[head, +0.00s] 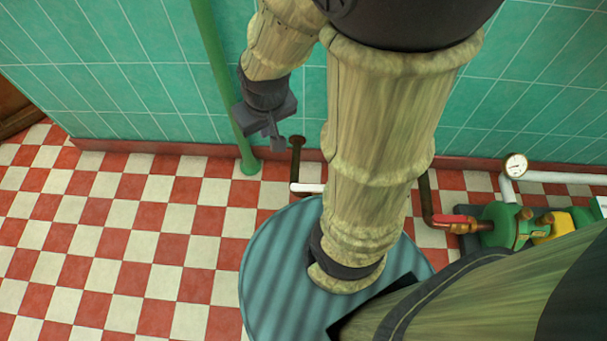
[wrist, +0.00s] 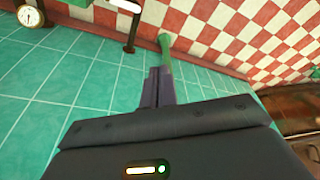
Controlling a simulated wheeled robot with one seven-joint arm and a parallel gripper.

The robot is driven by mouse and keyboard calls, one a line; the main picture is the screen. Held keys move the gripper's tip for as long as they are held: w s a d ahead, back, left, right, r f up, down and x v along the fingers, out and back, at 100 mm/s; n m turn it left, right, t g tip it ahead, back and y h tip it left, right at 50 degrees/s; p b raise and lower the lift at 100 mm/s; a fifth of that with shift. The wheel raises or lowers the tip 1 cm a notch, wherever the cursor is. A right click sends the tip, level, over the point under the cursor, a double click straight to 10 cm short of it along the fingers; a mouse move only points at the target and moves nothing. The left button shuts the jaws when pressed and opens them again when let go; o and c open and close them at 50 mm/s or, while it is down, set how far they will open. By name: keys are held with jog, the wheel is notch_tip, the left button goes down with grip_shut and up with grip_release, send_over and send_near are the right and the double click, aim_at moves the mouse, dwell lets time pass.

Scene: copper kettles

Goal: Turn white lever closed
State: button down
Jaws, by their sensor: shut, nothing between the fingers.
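No lever that I can clearly make out as the white one shows. A short white bar (head: 308,187) sits at the foot of a dark brown upright pipe (head: 296,160) by the wall, its right end hidden behind my arm. A white piece (wrist: 125,5) also shows at the top edge of the wrist view, beside the dark pipe (wrist: 132,30). I cannot tell whether this is the lever. My gripper (head: 274,136) is shut and empty, up and left of the white bar in the head view. Its closed fingers also show in the wrist view (wrist: 158,86).
A green upright pipe (head: 222,80) stands close to my gripper. At the right are a red-handled valve (head: 455,220), a green pump (head: 500,225), a pressure gauge (head: 515,166) and a white wall pipe (head: 570,177). The checkered floor (head: 120,240) at left is clear.

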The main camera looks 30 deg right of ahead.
aim_at(311, 188)
jog(key=w+d+f+m+g+b, duration=0.1)
jog(key=d+f, duration=0.4)
jog(key=f, duration=0.6)
jog(key=w+d+f+m+g+y+b, duration=0.1)
jog(key=w+d+f+m+g+b, duration=0.1)
jog(key=w+d+f+b, duration=0.4)
jog(key=w+d+f+m+g+b, duration=0.1)
jog(key=w+d+f+m+b, duration=0.2)
jog(key=f, duration=1.4)
jog(key=shift+w+d+m+g+y+b, duration=0.3)
jog(key=shift+w+d+m+g+b, duration=0.1)
jog(key=shift+d, duration=0.85)
jog(key=shift+f, duration=0.2)
jog(key=s+a+f+b, duration=0.3)
jog(key=s+f+b, duration=0.2)
jog(key=f+b, duration=0.3)
jog(key=shift+s+a+f, duration=0.15)
jog(key=shift+a+f, duration=0.2)
jog(key=shift+f, duration=0.4)
